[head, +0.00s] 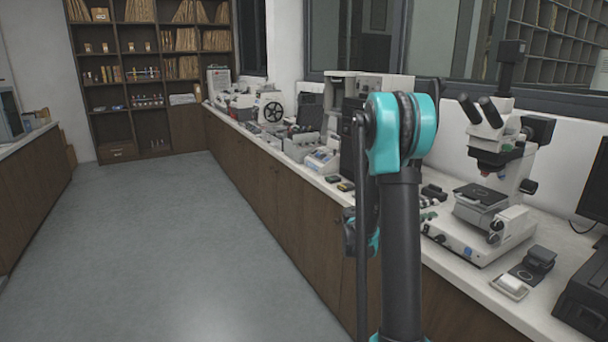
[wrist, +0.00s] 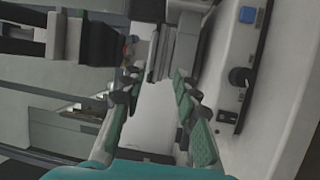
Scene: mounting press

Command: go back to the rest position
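My gripper (wrist: 155,84) shows in the wrist view with its two teal-padded fingers spread apart. It is open, and nothing is held between the fingers. A pale surface and grey equipment show past the fingertips, but I cannot tell how far away they are. In the head view my dark arm with its teal joint rises in front of the counter, right of the middle. My fingers cannot be made out in that view.
A long white counter (head: 553,268) runs along the right, crowded with devices. A microscope (head: 490,190) stands right of my arm. A shelf unit (head: 147,123) is at the back. The grey floor (head: 170,240) on the left is clear, with another counter (head: 30,200) beyond it.

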